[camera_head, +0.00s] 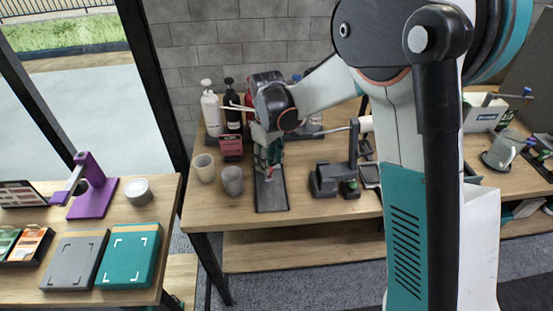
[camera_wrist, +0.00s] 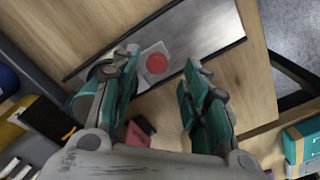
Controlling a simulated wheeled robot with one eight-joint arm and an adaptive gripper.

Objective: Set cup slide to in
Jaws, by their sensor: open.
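A dark, long flat plate (camera_head: 271,194), which looks like the cup slide's track, lies on the middle table and runs toward its front edge. My gripper (camera_head: 268,160) points down over the plate's far end. In the wrist view my gripper (camera_wrist: 160,70) is open and empty, its fingers on either side of the red-topped block. Contact with it cannot be told.
A black device (camera_head: 325,180) stands to the right. The tabletop in front of the cups is clear.

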